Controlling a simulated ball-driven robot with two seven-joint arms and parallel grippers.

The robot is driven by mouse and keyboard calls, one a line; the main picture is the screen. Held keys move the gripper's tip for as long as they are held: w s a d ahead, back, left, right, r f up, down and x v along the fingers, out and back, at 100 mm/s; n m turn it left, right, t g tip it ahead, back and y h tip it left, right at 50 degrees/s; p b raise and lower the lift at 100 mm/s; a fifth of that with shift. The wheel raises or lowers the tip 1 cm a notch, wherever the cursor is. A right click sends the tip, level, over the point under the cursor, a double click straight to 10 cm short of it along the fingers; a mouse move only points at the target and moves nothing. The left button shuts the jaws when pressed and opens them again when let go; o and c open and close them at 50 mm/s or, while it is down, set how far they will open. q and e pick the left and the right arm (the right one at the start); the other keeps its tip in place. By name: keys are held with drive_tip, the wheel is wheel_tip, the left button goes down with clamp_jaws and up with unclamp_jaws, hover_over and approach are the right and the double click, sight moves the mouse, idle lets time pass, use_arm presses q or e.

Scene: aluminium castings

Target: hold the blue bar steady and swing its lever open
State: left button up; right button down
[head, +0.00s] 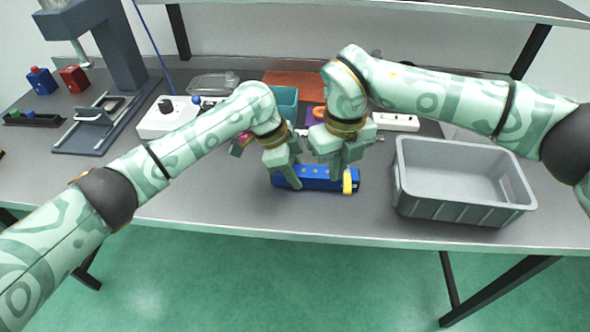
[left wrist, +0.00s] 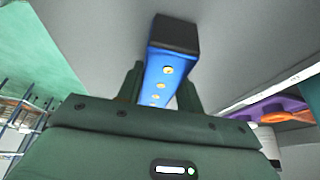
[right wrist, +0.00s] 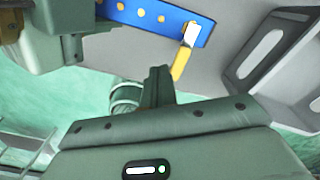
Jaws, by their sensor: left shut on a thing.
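The blue bar (head: 318,184) lies on the grey table near its front edge, with yellow dots along its face. Its dark end shows in the left wrist view (left wrist: 175,33). My left gripper (head: 288,178) is shut on the bar's left part, one finger on each side. The yellow lever (head: 348,183) is at the bar's right end. In the right wrist view the lever (right wrist: 182,62) sticks out past the bar's edge from a white piece (right wrist: 191,33). My right gripper (right wrist: 158,85) has its fingers together, empty, close beside the lever; contact is unclear.
A grey crate (head: 466,206) stands right of the bar. A teal bin (head: 285,101), an orange mat (head: 291,84) and a white power strip (head: 397,122) lie behind my grippers. A white box with a knob (head: 160,119) stands left. The table in front of the bar is clear.

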sight(315, 175)
drive_tip(key=shift+f, duration=0.1)
idle(0.5)
drive_tip(key=shift+f, duration=2.3)
